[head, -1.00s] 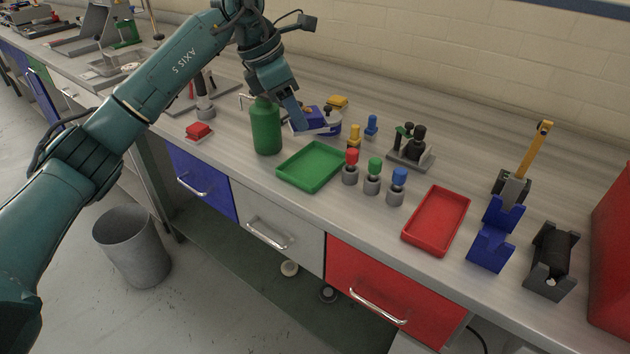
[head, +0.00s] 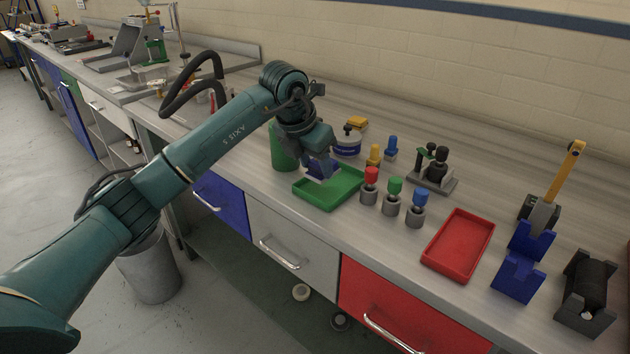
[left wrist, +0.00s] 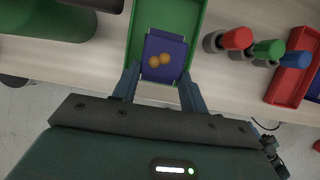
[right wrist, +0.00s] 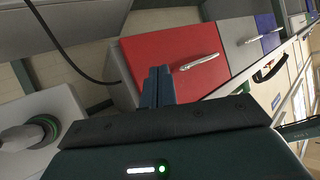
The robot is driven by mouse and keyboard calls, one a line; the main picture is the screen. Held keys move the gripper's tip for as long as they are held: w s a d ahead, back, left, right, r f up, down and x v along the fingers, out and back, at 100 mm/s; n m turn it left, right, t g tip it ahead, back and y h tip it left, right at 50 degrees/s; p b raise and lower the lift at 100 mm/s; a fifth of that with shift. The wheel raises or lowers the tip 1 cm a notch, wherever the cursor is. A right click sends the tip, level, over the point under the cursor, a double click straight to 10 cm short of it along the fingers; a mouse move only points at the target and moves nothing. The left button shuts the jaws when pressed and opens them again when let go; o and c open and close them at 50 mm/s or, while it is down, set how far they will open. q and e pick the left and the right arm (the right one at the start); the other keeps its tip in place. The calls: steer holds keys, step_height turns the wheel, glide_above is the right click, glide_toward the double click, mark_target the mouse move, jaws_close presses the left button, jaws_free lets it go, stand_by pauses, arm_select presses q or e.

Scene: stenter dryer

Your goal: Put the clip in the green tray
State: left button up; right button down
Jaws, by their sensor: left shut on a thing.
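The green tray (head: 335,202) lies on the bench; it also shows in the left wrist view (left wrist: 194,20). My left gripper (head: 322,174) is over the tray's back-left part. It is shut on a blue block-like piece with two round orange-brown spots, which I take to be the clip (left wrist: 165,50). The clip sits between the fingertips, over the tray floor in the left wrist view. Whether it touches the floor I cannot tell. My right gripper (right wrist: 157,76) is shut and empty, in front of a red drawer, away from the tray.
A green bottle (head: 283,145) stands just left of the tray, partly behind my arm. Red, green and blue capped pegs (head: 393,196) stand close on its right. A red tray (head: 458,244) lies farther right. A blue-and-white round container (head: 347,142) stands behind.

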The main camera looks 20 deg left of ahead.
mark_target(313, 177)
arm_select(q)
steer(key=shift+f, duration=2.35)
steer(key=o, duration=1.2)
steer(key=shift+o, duration=0.2)
steer(key=shift+r, duration=0.1)
